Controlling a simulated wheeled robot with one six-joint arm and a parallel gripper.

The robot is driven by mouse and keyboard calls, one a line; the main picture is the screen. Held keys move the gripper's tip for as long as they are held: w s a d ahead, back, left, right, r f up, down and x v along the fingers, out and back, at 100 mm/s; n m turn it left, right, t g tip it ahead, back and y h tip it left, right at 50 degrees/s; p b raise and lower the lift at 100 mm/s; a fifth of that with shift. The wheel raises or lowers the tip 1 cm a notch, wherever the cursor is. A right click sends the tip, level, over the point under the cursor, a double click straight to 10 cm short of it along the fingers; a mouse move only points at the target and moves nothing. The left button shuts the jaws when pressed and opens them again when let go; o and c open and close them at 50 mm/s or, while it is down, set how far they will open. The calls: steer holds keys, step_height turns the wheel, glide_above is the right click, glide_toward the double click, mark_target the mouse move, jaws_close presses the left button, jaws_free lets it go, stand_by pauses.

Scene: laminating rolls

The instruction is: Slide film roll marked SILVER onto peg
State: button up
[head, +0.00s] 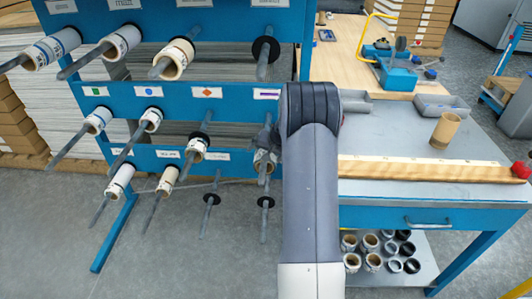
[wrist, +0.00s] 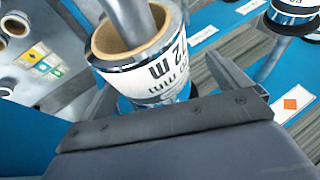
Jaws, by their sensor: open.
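A film roll (wrist: 150,75) with a brown core and a white label sits around a grey peg (wrist: 130,18). In the head view this roll (head: 263,163) is on the right-hand peg of the middle row, partly hidden by my arm. Black print shows on its label, but I cannot read SILVER on any roll. My gripper (head: 266,139) is at this roll, with its open jaws on either side of it in the wrist view. Bare pegs with black discs show at top right (head: 267,52) and bottom right (head: 267,203) of the blue rack (head: 220,82).
Several other rolls, such as one (head: 197,148) under the orange diamond label (head: 206,92), hang on neighbouring pegs. A workbench (head: 400,140) with a tan core (head: 445,130) and a wooden strip (head: 430,171) stands right. Grey floor is clear at lower left.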

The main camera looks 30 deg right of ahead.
steer(key=a+v, duration=0.1)
steer(key=v, duration=0.9)
steer(key=shift+s+d+r, duration=0.25)
steer(key=shift+d+r, duration=0.1)
steer(key=shift+d, duration=0.15)
steer(key=x, duration=1)
steer(key=shift+w+f, duration=0.15)
steer(key=shift+f, duration=0.15)
steer(key=shift+a+f, duration=0.15)
steer(key=shift+f, duration=0.05)
steer(key=shift+s+a+r+b, duration=0.1)
steer(key=shift+s+a+b, duration=0.15)
steer(key=shift+s, duration=0.25)
steer(key=shift+s+a+r+b, duration=0.1)
steer(key=shift+s+a, duration=0.25)
steer(key=shift+s, duration=0.15)
steer(key=shift+w, duration=0.1)
